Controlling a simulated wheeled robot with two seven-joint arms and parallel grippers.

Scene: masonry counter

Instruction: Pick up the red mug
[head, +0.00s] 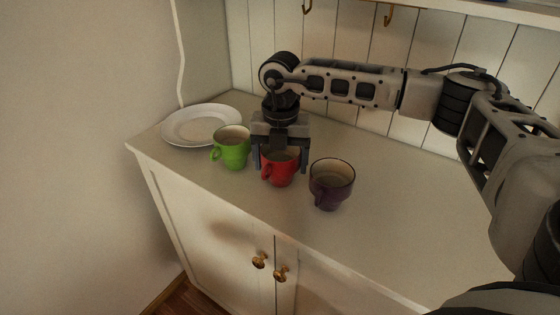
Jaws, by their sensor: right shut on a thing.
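The red mug (280,170) stands upright on the counter between a green mug and a purple mug. Its handle points left and toward the front. My right gripper (280,166) comes down over it from above, with one finger on each side of the mug. The gripper is shut on the red mug, and its body hides part of the far rim. The mug looks to be at counter level; I cannot tell whether its base touches the counter. My left gripper is not in view.
A green mug (232,148) stands close to the left finger. A purple mug (331,184) stands close on the right. A white plate (180,141) lies at the back left. The counter (400,215) is clear on the right. Hooks (388,15) hang under a shelf above.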

